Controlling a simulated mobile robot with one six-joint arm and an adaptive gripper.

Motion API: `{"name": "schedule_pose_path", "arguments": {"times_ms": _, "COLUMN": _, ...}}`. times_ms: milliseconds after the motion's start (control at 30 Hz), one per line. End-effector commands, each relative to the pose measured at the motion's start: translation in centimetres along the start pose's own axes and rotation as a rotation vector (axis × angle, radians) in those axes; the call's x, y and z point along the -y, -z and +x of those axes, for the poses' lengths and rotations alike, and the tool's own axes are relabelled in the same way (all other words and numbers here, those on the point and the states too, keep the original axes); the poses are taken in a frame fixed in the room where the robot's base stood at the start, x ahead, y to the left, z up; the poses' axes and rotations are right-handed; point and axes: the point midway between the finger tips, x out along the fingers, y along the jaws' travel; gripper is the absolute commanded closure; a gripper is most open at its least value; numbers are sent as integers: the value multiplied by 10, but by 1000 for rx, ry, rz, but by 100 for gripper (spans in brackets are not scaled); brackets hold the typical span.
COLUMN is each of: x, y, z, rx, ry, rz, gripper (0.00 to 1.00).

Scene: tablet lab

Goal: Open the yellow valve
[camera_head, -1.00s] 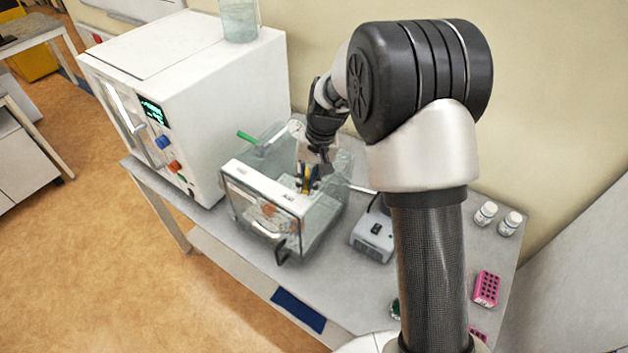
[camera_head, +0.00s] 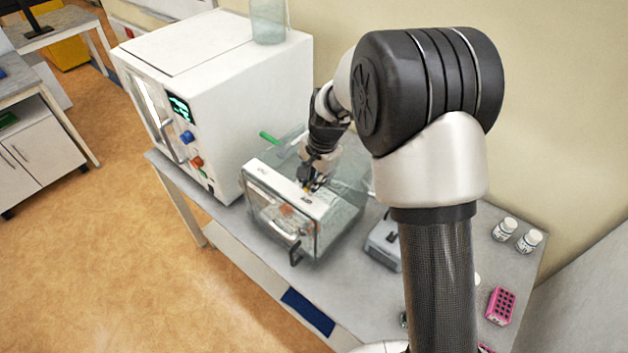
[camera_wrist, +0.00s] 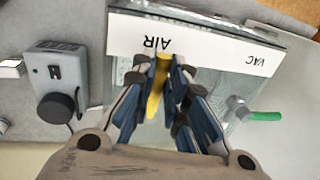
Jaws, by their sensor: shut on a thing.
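The yellow valve (camera_wrist: 155,97) is a narrow yellow handle beside the AIR label in the wrist view. It runs up and down the picture between my gripper's blue fingers. My gripper (camera_wrist: 169,70) is shut on it; the fingers hide part of the handle and its stem. In the head view my gripper (camera_head: 312,186) reaches down over the clear box (camera_head: 340,222), close to its white labelled strip (camera_head: 285,185). Only a speck of yellow shows there.
A green valve handle (camera_wrist: 264,116) lies crosswise near the VAC label. A grey device (camera_head: 384,244) with a black knob stands beside the box. A white oven-like machine (camera_head: 215,95) stands at left. White bottles (camera_head: 529,240) and a pink rack (camera_head: 500,305) sit at right.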

Motion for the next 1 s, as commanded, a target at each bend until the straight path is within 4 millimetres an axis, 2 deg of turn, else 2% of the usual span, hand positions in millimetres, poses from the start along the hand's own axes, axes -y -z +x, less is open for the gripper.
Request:
{"name": "schedule_pose_path", "arguments": {"times_ms": 400, "x": 2, "y": 1, "z": -1, "rx": -3, "ry": 4, "rz": 9, "gripper": 100}}
{"name": "schedule_pose_path", "arguments": {"times_ms": 433, "x": 2, "y": 1, "z": -1, "rx": -3, "ry": 4, "rz": 9, "gripper": 85}}
{"name": "schedule_pose_path", "arguments": {"times_ms": 700, "x": 1, "y": 0, "z": 0, "rx": -3, "ry": 2, "rz": 8, "gripper": 67}}
{"name": "schedule_pose_path", "arguments": {"times_ms": 1000, "x": 1, "y": 0, "z": 0, "rx": -2, "ry": 1, "rz": 7, "gripper": 66}}
